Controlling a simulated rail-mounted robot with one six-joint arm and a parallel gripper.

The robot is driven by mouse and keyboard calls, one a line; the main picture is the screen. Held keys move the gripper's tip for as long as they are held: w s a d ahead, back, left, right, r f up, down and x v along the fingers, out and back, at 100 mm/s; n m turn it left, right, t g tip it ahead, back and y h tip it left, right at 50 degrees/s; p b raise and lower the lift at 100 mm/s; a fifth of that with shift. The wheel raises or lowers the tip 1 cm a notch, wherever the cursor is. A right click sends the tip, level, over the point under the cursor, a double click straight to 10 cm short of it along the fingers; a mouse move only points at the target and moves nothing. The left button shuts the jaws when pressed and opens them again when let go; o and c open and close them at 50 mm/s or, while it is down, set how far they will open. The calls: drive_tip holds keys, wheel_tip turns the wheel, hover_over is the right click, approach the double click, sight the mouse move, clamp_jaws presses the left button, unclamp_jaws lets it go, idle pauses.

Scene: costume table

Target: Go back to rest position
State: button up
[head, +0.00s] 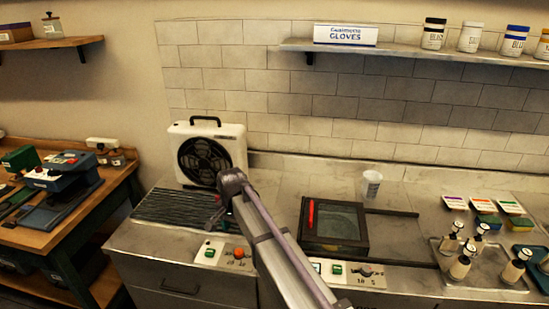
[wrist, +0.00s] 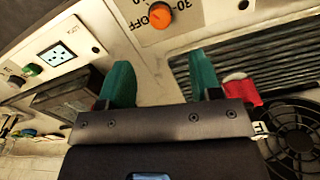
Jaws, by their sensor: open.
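My gripper (wrist: 162,80) shows in the wrist view with its two teal fingers spread well apart and nothing between them. In that view it is over the metal counter, between the dark grille (wrist: 260,60) and a dark-framed box (wrist: 65,102). In the head view my arm reaches in from the bottom and ends near the fan. The fingers cannot be made out clearly there.
A white fan (head: 207,153) stands behind the grille. An orange knob (head: 239,253) is on the counter front. The dark-framed box, a cup (head: 371,184) and several small bottles are to the right. A shelf (head: 400,52) hangs above. A wooden bench (head: 95,205) stands left.

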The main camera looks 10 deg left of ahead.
drive_tip(key=s+d+n, duration=0.1)
drive_tip(key=s+d, duration=0.4)
drive_tip(key=d, duration=0.7)
drive_tip(key=s+d, duration=0.6)
drive_tip(key=d, duration=0.7)
drive_tip(key=s+d+n, duration=0.1)
drive_tip(key=s+d, duration=0.5)
drive_tip(key=d, duration=0.7)
drive_tip(key=shift+d+n, duration=0.25)
drive_tip(key=shift+n, duration=0.05)
drive_tip(key=shift+w, duration=0.1)
drive_tip(key=shift+c, duration=0.3)
